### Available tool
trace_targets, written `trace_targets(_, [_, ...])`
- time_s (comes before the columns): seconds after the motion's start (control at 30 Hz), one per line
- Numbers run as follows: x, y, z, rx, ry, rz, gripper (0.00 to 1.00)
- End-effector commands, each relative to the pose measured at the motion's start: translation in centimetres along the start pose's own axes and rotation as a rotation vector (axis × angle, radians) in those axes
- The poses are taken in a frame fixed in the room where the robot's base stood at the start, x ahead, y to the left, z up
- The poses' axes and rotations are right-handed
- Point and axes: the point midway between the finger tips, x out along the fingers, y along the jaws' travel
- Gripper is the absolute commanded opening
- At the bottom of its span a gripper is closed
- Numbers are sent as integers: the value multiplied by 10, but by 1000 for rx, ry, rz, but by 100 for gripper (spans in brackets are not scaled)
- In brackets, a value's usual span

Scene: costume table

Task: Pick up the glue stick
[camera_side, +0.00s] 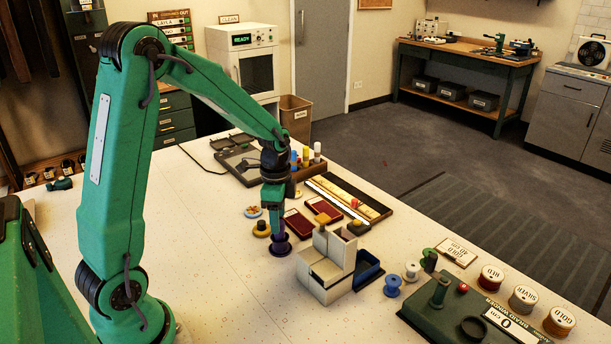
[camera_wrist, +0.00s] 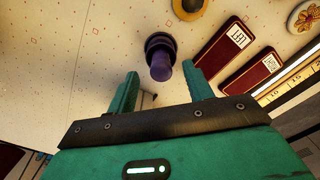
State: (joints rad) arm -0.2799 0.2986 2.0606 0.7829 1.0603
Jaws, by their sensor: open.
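I cannot tell for sure which thing is the glue stick. Several upright cylinders with yellow, blue and white tops (camera_side: 305,156) stand in a brown holder at the back of the table, too small to name. A purple knobbed piece with a wide dark base (camera_side: 279,245) stands on the table below my gripper (camera_side: 272,207). In the wrist view this purple piece (camera_wrist: 160,57) lies just beyond and between the two green fingertips of my gripper (camera_wrist: 161,78). The fingers are apart with nothing between them.
A yellow-topped piece (camera_side: 261,228) and dark red labelled cases (camera_side: 298,223) are close by. The table's left front is clear.

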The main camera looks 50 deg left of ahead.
Motion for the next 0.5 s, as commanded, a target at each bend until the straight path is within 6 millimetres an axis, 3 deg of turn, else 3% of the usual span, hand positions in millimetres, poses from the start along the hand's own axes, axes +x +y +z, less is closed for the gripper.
trace_targets(0.23, [27, -1, -2, 0, -1, 1, 51])
trace_targets(0.5, [34, -1, -2, 0, 0, -1, 51])
